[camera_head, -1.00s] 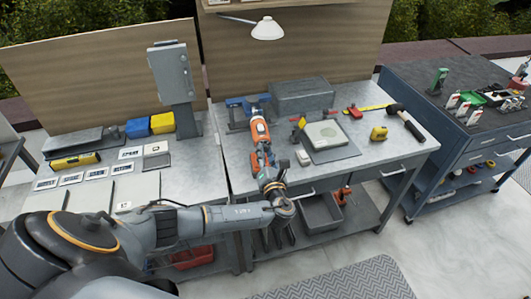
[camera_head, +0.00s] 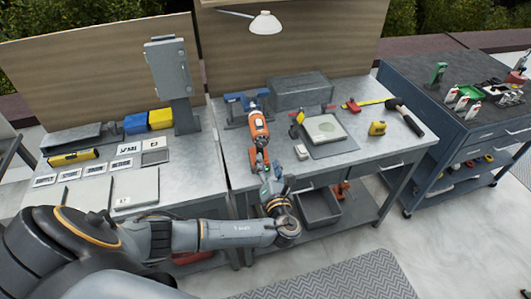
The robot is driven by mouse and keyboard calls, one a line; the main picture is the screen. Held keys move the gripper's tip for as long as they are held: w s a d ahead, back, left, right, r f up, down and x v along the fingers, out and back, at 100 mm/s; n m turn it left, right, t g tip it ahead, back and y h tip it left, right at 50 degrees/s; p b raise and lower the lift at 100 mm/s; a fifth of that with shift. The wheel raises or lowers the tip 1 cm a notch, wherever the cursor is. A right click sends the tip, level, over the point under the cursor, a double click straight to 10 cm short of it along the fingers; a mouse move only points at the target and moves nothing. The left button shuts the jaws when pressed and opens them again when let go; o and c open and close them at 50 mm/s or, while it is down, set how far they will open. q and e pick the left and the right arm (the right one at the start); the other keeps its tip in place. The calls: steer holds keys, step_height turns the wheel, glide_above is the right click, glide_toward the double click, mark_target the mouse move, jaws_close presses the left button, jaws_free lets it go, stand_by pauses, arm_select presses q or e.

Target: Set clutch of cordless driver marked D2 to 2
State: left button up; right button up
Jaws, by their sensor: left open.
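An orange and grey cordless driver (camera_head: 258,130) is on the right-hand grey bench, by its front left corner, next to a blue vise-like fixture (camera_head: 246,98). Its clutch ring, its setting and any D2 mark are too small to read. My left arm comes in from the left and bends up at the bench's front edge. My left gripper (camera_head: 267,173) is open, just in front of the driver's near end. I cannot tell whether the fingers touch it. My right gripper is not in view.
A grey box (camera_head: 299,91), a grey mat (camera_head: 333,146), a yellow tape measure (camera_head: 377,129) and a hammer (camera_head: 407,120) lie on the same bench. A lamp (camera_head: 266,23) hangs above. A left bench holds cards and blue and yellow bins (camera_head: 161,119). A tool cart (camera_head: 455,125) stands right.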

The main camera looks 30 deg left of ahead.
arm_select(q)
steer(key=v, duration=0.5)
steer(key=shift+w+f, duration=0.1)
stand_by(0.3)
